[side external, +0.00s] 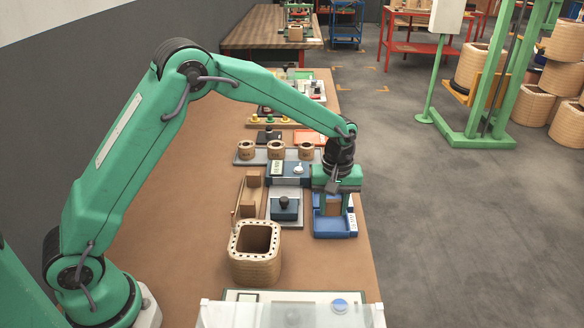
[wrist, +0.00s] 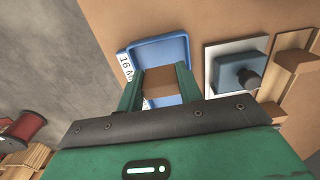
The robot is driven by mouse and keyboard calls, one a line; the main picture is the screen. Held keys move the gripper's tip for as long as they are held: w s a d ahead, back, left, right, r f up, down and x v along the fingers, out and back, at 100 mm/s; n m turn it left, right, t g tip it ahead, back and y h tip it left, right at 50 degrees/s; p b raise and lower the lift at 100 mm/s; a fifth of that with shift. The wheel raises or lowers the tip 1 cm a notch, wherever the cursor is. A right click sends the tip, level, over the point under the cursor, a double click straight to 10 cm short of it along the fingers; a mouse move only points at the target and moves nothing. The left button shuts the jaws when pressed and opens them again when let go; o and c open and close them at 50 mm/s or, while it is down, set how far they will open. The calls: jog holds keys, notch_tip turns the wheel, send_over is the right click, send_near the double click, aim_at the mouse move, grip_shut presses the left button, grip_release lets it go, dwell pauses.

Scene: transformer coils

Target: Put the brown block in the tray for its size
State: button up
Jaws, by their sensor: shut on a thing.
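My gripper (side external: 334,207) is at the right side of the bench with its fingers pointing down, shut on the brown block (side external: 333,209). In the wrist view the brown block (wrist: 158,82) sits between the two green fingers of the gripper (wrist: 158,90). A blue tray (side external: 336,233) lies below and around the block in the side view. The wrist view shows the blue tray (wrist: 158,45) behind the block, with a white label reading "16" and a cut-off letter. I cannot tell whether the block touches the tray floor.
A blue block with a black knob (side external: 285,208) stands left of the tray, and a wooden fixture (side external: 253,180) further left. A hollow wooden coil (side external: 255,255) stands in front. Several smaller coils (side external: 276,150) stand behind. The bench's right edge is near the tray.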

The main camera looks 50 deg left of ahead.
aim_at(332, 214)
jog(key=shift+w+a+f, duration=0.25)
jog(key=shift+f, duration=2)
jog(key=shift+f, duration=0.1)
jog(key=o, duration=0.8)
notch_tip(332, 214, up, 12)
jog(key=shift+f, duration=0.2)
jog(key=shift+r, duration=0.35)
